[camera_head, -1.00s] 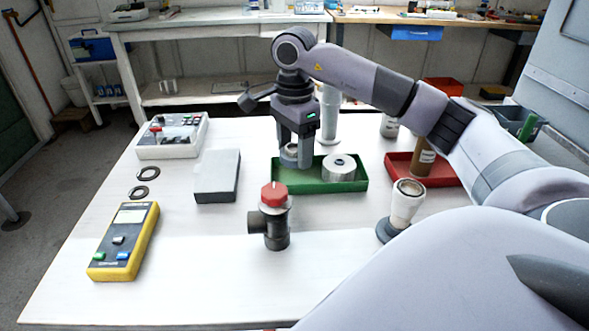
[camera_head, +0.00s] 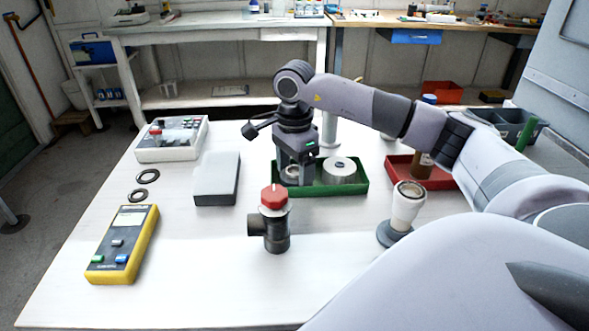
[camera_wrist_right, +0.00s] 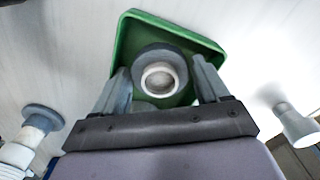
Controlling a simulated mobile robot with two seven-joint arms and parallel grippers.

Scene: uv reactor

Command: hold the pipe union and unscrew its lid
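A dark pipe fitting (camera_head: 275,234) with a side outlet stands upright on the white table; it looks like the pipe union. A red faceted lid (camera_head: 274,197) sits on its top. My right gripper (camera_head: 295,183) is behind it, lowered at the left part of a green tray (camera_head: 325,190). In the right wrist view, the gripper's two fingers (camera_wrist_right: 162,88) are apart, on either side of a round grey part with a pale hollow centre (camera_wrist_right: 160,79) in the tray. Whether they touch it is unclear. My left gripper is not in view.
A silver round part (camera_head: 342,170) lies in the tray's right half. A white cup-topped post (camera_head: 405,205) stands right of the fitting. A grey block (camera_head: 215,178), yellow meter (camera_head: 122,244), two black rings (camera_head: 148,176) and control box (camera_head: 172,138) are left. A red tray (camera_head: 400,168) is right.

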